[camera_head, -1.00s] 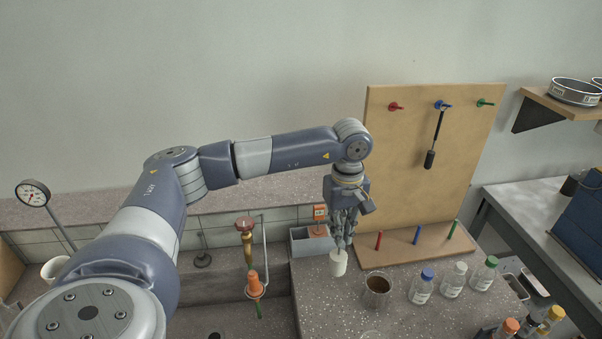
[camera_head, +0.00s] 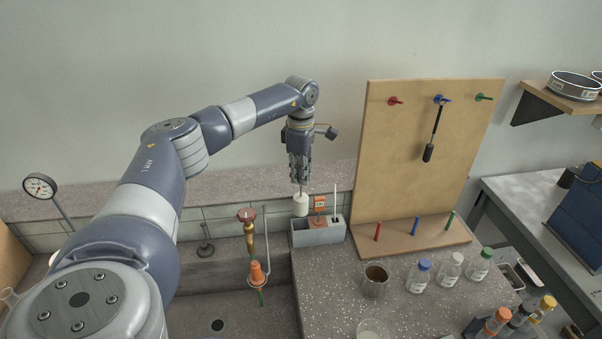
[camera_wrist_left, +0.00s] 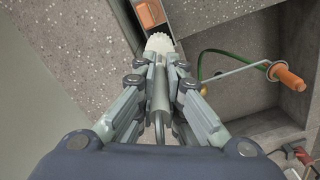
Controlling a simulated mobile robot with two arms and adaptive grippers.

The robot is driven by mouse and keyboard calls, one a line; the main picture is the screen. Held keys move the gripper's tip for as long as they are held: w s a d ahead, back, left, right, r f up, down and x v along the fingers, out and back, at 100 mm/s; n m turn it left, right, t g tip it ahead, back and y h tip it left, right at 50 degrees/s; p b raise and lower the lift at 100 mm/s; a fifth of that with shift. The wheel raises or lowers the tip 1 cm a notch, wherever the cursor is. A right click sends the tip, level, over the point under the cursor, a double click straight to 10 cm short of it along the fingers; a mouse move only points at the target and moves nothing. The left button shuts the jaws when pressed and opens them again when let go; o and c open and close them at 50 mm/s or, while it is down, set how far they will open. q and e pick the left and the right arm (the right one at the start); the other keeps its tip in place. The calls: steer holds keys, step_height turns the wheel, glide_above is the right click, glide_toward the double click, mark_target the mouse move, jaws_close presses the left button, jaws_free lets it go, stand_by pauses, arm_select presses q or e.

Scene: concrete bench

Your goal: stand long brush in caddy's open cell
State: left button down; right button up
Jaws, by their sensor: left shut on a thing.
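My left gripper (camera_head: 300,180) is shut on the handle of the long brush (camera_head: 301,205), which hangs upright with its white head down. The wrist view shows the grey handle between the fingers (camera_wrist_left: 158,75) and the white bristly head (camera_wrist_left: 159,43) beyond them. The grey caddy (camera_head: 320,237) stands at the bench's back left edge. Its left cell looks open, its middle holds an orange block (camera_head: 318,221), and a thin white-handled item (camera_head: 336,203) stands at its right. The brush head appears above the left cell; the exact gap cannot be told. My right gripper is out of view.
A pegboard (camera_head: 400,170) with a hanging black brush (camera_head: 428,152) stands right of the caddy. A tap (camera_head: 248,235) and sink lie left. The bench between cup and caddy is clear.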

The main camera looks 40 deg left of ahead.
mark_target(301, 196)
arm_select(q)
steer(key=shift+f+b, duration=1.4)
steer(key=shift+f, duration=0.4)
steer(key=shift+f+b, duration=1.15)
steer(key=shift+f, duration=1.15)
steer(key=shift+f+b, duration=0.75)
steer(key=shift+f, duration=0.7)
steer(key=shift+f, duration=0.25)
steer(key=shift+f, duration=0.25)
steer(key=c, duration=1.6)
jaws_free()
steer(key=shift+c, duration=0.2)
